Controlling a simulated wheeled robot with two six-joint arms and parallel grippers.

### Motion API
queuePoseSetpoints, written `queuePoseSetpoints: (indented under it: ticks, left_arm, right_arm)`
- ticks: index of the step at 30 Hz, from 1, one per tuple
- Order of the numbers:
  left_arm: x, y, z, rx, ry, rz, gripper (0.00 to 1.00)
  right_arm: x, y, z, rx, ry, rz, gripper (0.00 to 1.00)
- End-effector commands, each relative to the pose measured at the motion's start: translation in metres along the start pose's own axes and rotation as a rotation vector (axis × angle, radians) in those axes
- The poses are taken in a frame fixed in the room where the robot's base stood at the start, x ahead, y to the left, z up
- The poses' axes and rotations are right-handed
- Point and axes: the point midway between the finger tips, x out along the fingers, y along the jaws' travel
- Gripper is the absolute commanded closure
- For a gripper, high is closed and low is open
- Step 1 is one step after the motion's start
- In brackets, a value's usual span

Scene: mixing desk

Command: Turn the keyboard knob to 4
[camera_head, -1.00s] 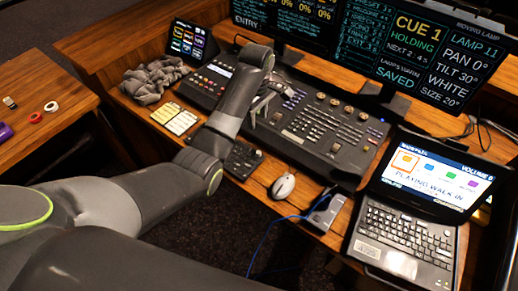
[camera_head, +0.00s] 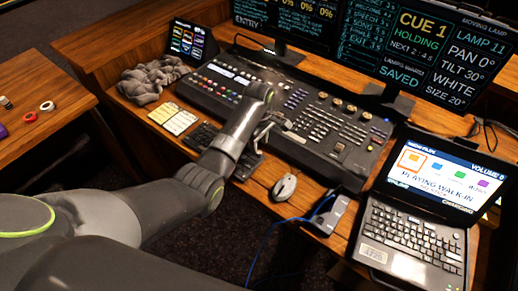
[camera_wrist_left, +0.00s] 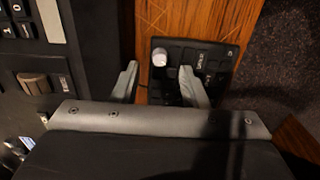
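A small black keyboard (camera_wrist_left: 215,62) with a pale round knob (camera_wrist_left: 159,57) at its corner shows in the left wrist view. In the head view the keyboard (camera_head: 243,168) lies on the desk in front of the mixing console, partly hidden by my left arm. My left gripper (camera_wrist_left: 160,82) is open and empty above the keyboard. In the wrist view the knob lies between the two fingers, apparently apart from them. In the head view the left gripper (camera_head: 268,130) is near the console's front edge. The laptop screen (camera_head: 436,175) reads "VOLUME 0". My right gripper is not in view.
The mixing console (camera_head: 325,128) stands just behind the left gripper. A mouse (camera_head: 284,188), a small grey box (camera_head: 328,214) with a blue cable and the laptop stand to the right. A grey cloth (camera_head: 150,82) and yellow notes (camera_head: 172,118) lie to the left.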

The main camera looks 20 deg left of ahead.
Motion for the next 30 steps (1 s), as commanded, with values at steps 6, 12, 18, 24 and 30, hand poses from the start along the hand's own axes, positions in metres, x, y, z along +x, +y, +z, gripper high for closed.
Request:
queuePoseSetpoints:
  ticks: [6, 12, 18, 24, 30]
  left_arm:
    - [0.029, -0.001, 0.0, 0.001, -0.001, -0.002, 0.6]
    - [0.038, -0.001, 0.0, 0.001, 0.0, -0.001, 0.6]
    - [0.038, 0.0, 0.0, 0.001, 0.0, 0.0, 0.6]
    - [0.038, 0.0, 0.0, 0.0, 0.0, 0.0, 0.8]
    - [0.038, 0.0, 0.0, 0.0, 0.0, 0.0, 1.0]
  right_arm:
    - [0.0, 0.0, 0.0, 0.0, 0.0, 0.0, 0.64]
    - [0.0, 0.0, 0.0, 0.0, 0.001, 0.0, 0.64]
    - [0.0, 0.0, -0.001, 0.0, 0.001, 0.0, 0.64]
    - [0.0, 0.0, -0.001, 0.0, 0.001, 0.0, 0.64]
    - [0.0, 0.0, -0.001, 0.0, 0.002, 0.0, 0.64]
